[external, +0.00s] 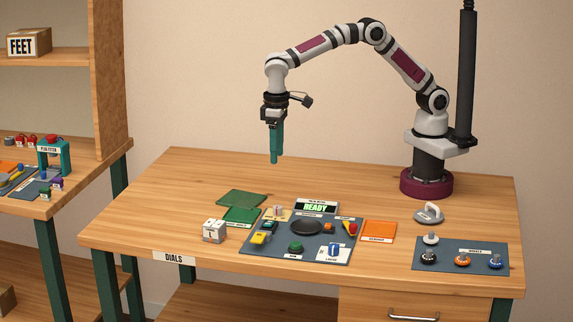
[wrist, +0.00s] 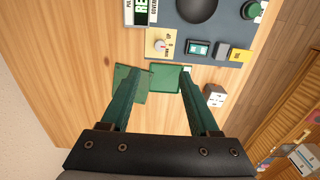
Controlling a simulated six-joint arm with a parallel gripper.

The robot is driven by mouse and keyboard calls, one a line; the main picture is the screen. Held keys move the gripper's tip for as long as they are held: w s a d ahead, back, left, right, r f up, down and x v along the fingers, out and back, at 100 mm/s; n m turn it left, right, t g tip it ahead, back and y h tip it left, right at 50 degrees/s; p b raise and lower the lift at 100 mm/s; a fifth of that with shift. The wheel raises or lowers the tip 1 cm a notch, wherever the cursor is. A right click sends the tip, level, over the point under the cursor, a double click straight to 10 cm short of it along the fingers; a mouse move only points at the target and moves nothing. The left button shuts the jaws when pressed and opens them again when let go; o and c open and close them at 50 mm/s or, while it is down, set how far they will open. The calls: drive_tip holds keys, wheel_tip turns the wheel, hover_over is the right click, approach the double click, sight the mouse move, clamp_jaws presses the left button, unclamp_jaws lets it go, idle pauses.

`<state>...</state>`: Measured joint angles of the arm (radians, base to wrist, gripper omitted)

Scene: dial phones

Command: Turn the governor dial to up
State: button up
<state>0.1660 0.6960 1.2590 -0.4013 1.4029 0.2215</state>
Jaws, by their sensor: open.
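A small yellow plate with a pale round dial (wrist: 160,45) shows in the wrist view. It has lettering that seems to include "UP", and it looks like the governor dial, but its name and exact setting are too small to read. In the external view this dial (external: 278,212) is at the back left of the grey-blue panel (external: 262,250). My gripper (external: 276,160) hangs in the air above the table's back part, fingers down, apart from everything. In the wrist view my gripper (wrist: 159,73) has its two green fingers spread, with nothing between them.
Two green plates (external: 241,198) and a white cube (external: 214,231) lie left of the panel. A "READY" display (external: 316,207) stands behind it. An orange plate (external: 377,231) and a second knob panel (external: 485,267) lie right. The back left of the table is bare.

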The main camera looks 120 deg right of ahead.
sight(278, 207)
wheel_tip(278, 207, down, 15)
drive_tip(key=shift+f, duration=0.15)
drive_tip(key=shift+a, duration=0.1)
clamp_jaws()
